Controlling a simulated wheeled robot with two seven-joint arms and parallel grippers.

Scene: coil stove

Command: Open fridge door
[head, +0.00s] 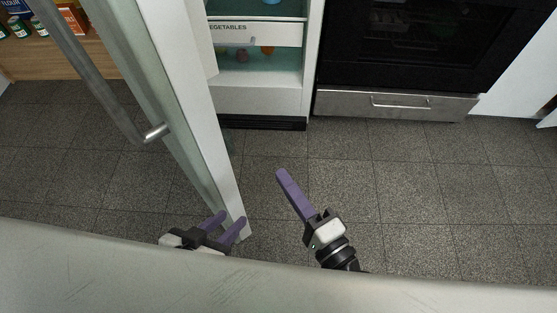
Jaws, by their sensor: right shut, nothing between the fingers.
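The fridge door (205,140) stands wide open, swung out towards me, at the left in the head view. Its long metal bar handle (95,80) is on the left face of the door. The fridge (262,98) is open behind it, with its inside showing. My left gripper (231,217) is open, with its fingers apart, and overlaps the near end of the door in the picture; I cannot tell whether it touches. My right gripper (281,173) is shut and empty, over the floor to the right of the door.
Inside the fridge is a drawer (280,35) labelled as vegetables. An oven (400,45) with a lower drawer (385,104) stands to the right of the fridge. Bottles and boxes sit on a wooden unit (55,57) at the far left. The tiled floor (410,180) is clear at right.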

